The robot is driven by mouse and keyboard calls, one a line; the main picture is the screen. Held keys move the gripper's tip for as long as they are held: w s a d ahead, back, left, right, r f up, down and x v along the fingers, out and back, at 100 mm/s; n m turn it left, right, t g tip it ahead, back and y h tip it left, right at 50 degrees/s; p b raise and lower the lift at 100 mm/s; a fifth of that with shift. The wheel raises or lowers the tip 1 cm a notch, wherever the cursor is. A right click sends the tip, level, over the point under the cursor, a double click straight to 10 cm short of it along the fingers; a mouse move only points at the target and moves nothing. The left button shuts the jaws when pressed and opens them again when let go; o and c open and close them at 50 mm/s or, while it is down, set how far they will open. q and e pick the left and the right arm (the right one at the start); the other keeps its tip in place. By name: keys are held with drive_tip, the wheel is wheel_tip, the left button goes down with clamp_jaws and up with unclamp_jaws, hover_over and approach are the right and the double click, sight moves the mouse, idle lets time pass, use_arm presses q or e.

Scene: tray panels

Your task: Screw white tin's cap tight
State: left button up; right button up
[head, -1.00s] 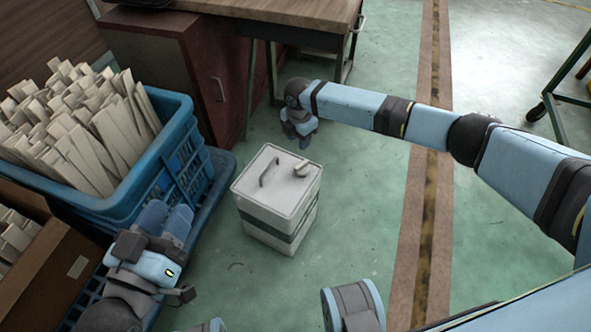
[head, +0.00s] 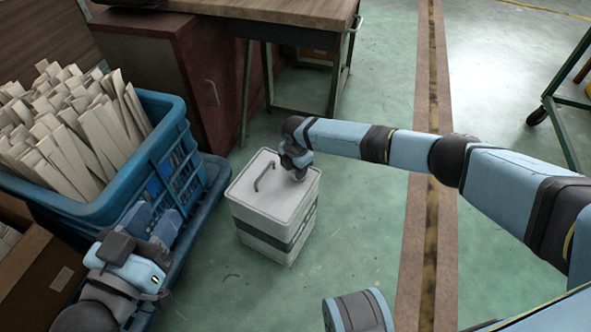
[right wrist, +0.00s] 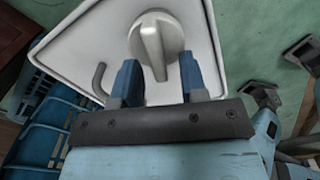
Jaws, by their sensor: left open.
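The white tin (head: 262,218) stands upright on the floor, with a dark band around it and a handle (head: 263,176) on top. Its round cap (right wrist: 153,35), with a raised grip bar, shows in the right wrist view; in the head view my right gripper (head: 297,174) hides it. The right gripper is at the tin's top, at the cap. Its two blue fingers (right wrist: 159,72) are apart, one on each side of the bar's near end, with gaps to the bar. My left gripper (head: 152,219) is open and empty, left of the tin by the blue crate.
A blue crate (head: 172,168) full of pale wooden slats (head: 80,135) stands left of the tin. A cardboard box (head: 45,285) is at lower left. A workbench with a red cabinet (head: 185,75) is behind. The floor right of the tin is clear.

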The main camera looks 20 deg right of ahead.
clamp_jaws()
